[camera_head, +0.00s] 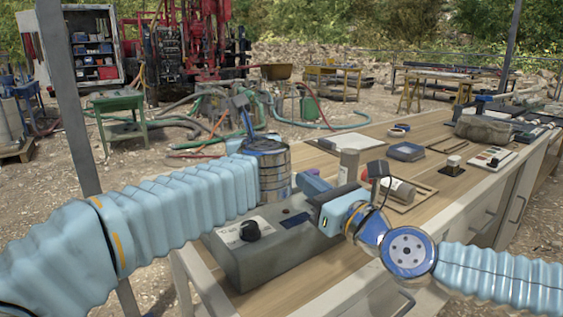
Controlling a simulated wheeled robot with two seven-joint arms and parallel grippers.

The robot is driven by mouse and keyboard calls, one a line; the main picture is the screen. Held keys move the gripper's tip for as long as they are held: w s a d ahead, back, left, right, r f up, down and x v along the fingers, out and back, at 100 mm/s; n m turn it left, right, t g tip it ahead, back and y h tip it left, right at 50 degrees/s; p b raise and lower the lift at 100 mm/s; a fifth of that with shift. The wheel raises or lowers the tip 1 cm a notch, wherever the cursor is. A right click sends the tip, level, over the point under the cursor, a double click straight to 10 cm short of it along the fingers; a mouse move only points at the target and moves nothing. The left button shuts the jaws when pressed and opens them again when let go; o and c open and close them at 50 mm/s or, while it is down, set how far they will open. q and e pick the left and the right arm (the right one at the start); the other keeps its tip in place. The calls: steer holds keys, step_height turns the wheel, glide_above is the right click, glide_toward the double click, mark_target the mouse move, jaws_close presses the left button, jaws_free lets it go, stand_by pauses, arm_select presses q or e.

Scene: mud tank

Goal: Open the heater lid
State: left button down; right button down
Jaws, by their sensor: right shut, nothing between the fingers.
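The heater (275,262) is a grey box with a white label and a black knob (250,231), at the near left end of the wooden bench. A metal cylinder (274,172) with a blue top stands upright at its far left side. I cannot tell whether its top is a separate lid or whether it is open. My right gripper (311,197) is shut and empty, reaching in from the right over the heater's right part, just right of the cylinder. My left arm comes in from the left and ends beside the cylinder.
A grey post (76,130) rises at the left. Bare bench lies at the middle right.

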arm_select(q)
steer(key=shift+a+r, duration=0.1)
steer(key=shift+a, duration=0.05)
arm_select(e)
steer(key=shift+x, duration=4.45)
steer(key=shift+r, duration=0.1)
